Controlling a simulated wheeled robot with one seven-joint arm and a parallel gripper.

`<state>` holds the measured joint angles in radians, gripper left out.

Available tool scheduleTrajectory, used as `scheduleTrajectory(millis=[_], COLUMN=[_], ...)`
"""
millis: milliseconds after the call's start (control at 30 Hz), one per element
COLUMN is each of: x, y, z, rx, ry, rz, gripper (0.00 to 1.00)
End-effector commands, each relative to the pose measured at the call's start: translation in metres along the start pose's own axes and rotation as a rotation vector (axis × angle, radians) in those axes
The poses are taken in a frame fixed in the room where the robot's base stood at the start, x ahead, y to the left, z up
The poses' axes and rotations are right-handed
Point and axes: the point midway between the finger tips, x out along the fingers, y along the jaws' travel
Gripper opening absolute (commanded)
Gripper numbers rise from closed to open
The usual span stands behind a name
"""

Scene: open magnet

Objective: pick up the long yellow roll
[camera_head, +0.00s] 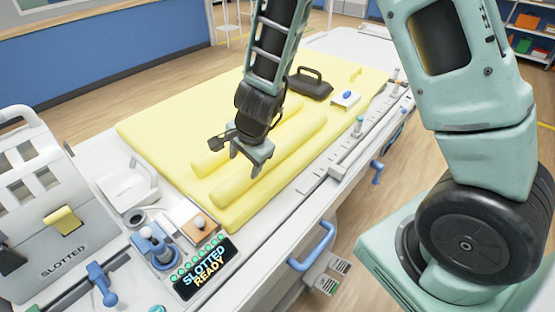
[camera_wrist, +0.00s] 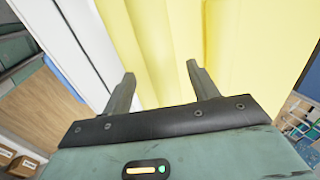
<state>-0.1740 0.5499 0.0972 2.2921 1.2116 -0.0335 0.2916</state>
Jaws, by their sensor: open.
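The long yellow roll (camera_head: 280,155) lies lengthwise on the yellow mat (camera_head: 150,130), on the side closer to the white rail. A second yellow roll (camera_head: 208,164) lies beside it, farther back and partly hidden by my arm. My gripper (camera_head: 244,163) points down over the rolls, apparently above the long one. In the wrist view, my gripper (camera_wrist: 160,74) has its fingers spread, with only yellow surface between and beyond them. The yellow surfaces blend there, so I cannot tell each roll's edge or the exact height.
A black handled object (camera_head: 310,82) and a white block with a blue button (camera_head: 347,98) sit at the mat's far end. A SLOTTED READY display (camera_head: 205,268) and blue fittings (camera_head: 153,245) stand at the near end. A white rail runs along the right side.

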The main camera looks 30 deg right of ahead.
Motion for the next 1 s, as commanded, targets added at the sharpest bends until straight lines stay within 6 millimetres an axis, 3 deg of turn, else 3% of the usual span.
scheduleTrajectory(millis=[33, 333, 600, 933, 967, 1000], x=[0.014, 0.035, 0.073, 0.08, 0.08, 0.08], y=[0.002, 0.001, 0.004, 0.003, 0.003, 0.003], z=[-0.001, -0.001, -0.002, -0.002, -0.002, -0.002], rx=[0.002, -0.001, -0.001, -0.003, -0.003, -0.003], ry=[0.0, -0.001, -0.002, -0.001, -0.001, -0.001], rz=[0.001, 0.001, 0.002, -0.001, -0.001, -0.001], gripper=[0.59, 0.59, 0.59, 0.59, 0.57, 0.45])
